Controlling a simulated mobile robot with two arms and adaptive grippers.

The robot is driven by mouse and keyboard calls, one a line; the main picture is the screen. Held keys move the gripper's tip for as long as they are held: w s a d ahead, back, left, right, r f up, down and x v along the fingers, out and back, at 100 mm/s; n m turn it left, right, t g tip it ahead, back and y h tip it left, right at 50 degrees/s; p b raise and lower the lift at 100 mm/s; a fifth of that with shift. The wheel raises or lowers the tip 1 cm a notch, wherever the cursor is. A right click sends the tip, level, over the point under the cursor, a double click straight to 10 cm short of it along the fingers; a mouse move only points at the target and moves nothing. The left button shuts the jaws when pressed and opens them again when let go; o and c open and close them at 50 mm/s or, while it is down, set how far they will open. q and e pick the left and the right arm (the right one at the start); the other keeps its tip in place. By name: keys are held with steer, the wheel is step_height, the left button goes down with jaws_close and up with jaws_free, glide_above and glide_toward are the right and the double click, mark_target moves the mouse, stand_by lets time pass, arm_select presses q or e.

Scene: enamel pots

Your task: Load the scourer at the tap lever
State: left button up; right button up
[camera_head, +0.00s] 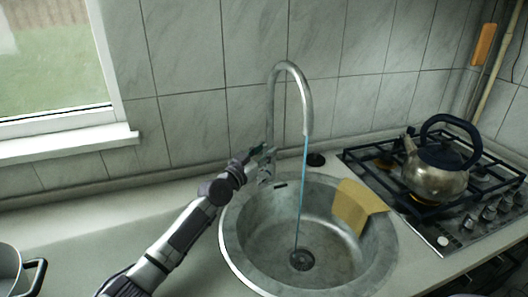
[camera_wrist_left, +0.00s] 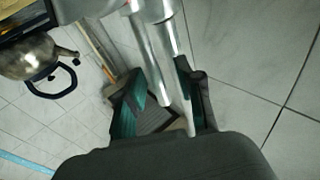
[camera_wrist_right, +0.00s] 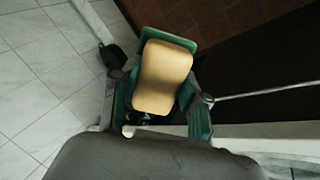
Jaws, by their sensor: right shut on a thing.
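The scourer (camera_wrist_right: 163,76) is a tan block with a green edge, seen in the right wrist view between the green pads of my right gripper (camera_wrist_right: 160,100), which is shut on it. My right gripper is outside the head view. The steel tap (camera_head: 304,98) arches over the sink, and a thin blue stream of water (camera_head: 301,200) falls from it to the drain. My left gripper (camera_head: 257,157) is at the tap's base, by the lever (camera_head: 265,175). In the left wrist view its fingers (camera_wrist_left: 165,95) stand apart with a metal tube passing between them.
The round sink (camera_head: 262,245) has a yellow cloth (camera_head: 357,205) over its right rim. A kettle (camera_head: 435,172) stands on the gas hob (camera_head: 455,225) to the right. A pot (camera_head: 10,270) is at the lower left. The left counter (camera_head: 90,235) has free room.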

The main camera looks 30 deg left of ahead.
arm_select(q)
steer(key=shift+d, duration=0.15)
steer(key=s+a+f, duration=0.1)
steer(key=s, duration=1.1)
steer(key=shift+a, duration=0.25)
steer(key=shift+w+f, duration=0.1)
